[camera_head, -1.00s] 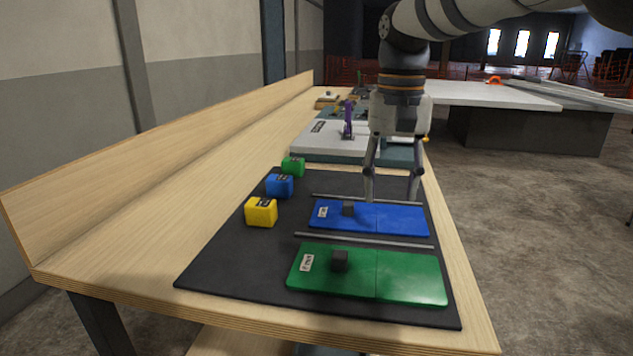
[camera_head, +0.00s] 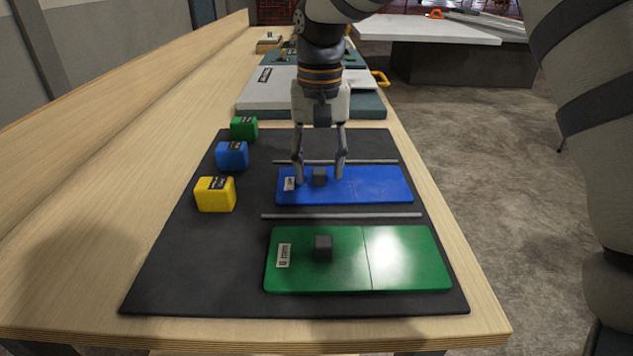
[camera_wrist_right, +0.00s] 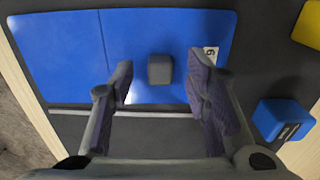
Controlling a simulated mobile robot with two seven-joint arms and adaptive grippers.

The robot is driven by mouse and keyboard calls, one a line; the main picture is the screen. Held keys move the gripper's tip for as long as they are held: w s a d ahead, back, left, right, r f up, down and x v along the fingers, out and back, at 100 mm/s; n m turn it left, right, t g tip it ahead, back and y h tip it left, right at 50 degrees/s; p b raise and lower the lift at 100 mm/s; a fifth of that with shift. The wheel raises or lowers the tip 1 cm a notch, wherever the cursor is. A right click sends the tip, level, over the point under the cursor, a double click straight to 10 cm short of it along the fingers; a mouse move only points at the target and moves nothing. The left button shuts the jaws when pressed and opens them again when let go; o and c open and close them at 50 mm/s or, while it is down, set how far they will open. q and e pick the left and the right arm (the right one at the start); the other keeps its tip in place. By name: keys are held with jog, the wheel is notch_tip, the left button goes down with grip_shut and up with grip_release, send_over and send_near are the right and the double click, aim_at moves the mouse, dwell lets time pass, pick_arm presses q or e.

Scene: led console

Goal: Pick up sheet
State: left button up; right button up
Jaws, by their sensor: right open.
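The blue sheet (camera_head: 375,187) lies flat on the black mat, with a seam across it, a white label at its left end and a small dark block (camera_head: 320,176) standing on it. It also shows in the right wrist view (camera_wrist_right: 60,50), with the block (camera_wrist_right: 160,69) between the fingers. My right gripper (camera_head: 320,182) is open over the sheet's left part, fingers to either side of the block and apart from it. A green sheet (camera_head: 405,258) with its own dark block (camera_head: 323,247) lies nearer. My left gripper is not in view.
Green (camera_head: 244,128), blue (camera_head: 232,155) and yellow (camera_head: 215,194) cubes stand along the left of the mat (camera_head: 190,270). Thin grey bars (camera_head: 340,216) lie beside the sheets. A grey-white panel (camera_head: 270,90) lies behind. Bare wooden tabletop (camera_head: 110,190) is at left.

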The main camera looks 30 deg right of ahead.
jog(key=shift+f, duration=0.45)
grip_shut()
